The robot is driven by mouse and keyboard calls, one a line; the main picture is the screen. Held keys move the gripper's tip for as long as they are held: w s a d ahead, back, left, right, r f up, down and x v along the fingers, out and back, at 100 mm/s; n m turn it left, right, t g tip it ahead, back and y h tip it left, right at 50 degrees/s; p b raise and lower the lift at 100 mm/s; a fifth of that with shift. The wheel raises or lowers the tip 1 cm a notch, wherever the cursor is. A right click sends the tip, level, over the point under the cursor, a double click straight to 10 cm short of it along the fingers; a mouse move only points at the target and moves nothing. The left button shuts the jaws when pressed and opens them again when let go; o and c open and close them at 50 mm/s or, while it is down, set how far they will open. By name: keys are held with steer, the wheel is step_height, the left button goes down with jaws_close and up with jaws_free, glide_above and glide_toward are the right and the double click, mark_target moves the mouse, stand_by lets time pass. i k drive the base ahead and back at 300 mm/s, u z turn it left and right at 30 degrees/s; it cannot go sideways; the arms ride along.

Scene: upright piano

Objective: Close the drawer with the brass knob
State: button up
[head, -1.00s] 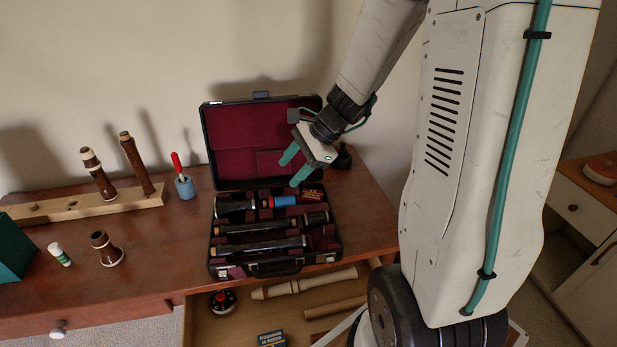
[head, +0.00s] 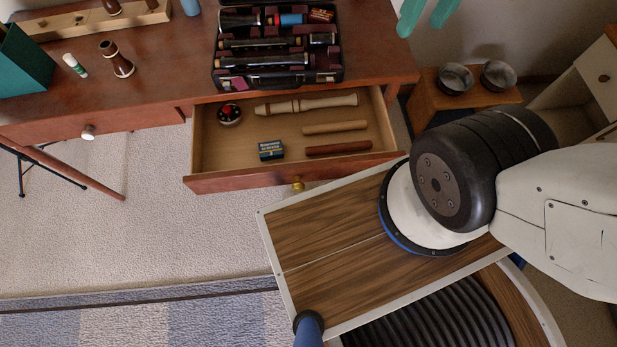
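The drawer with the brass knob (head: 298,184) is pulled out from under the desk's right part. Its reddish-brown front (head: 225,184) faces the lower side of the picture, and its pale inside is in full view. My gripper (head: 427,15) shows only as two teal fingers at the top edge, right of the desk. The fingers are apart with nothing seen between them. The gripper is well away from the drawer; the rest of it is out of the frame.
The drawer holds a wooden pipe (head: 305,104), rods, a red-topped tin (head: 229,114) and a small box (head: 271,150). An open instrument case (head: 279,81) sits above. A white-knobbed drawer (head: 88,132) is shut at left. Two bowls stand on a stool (head: 425,106) at right.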

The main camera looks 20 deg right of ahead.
mark_target(222, 159)
steer(key=z, duration=0.4)
steer(key=k, duration=0.9)
steer(key=u, duration=0.3)
steer(key=i, duration=0.75)
steer(key=u, duration=1.5)
steer(key=k, duration=1.1)
steer(key=z, duration=1.2)
steer(key=i, duration=0.5)
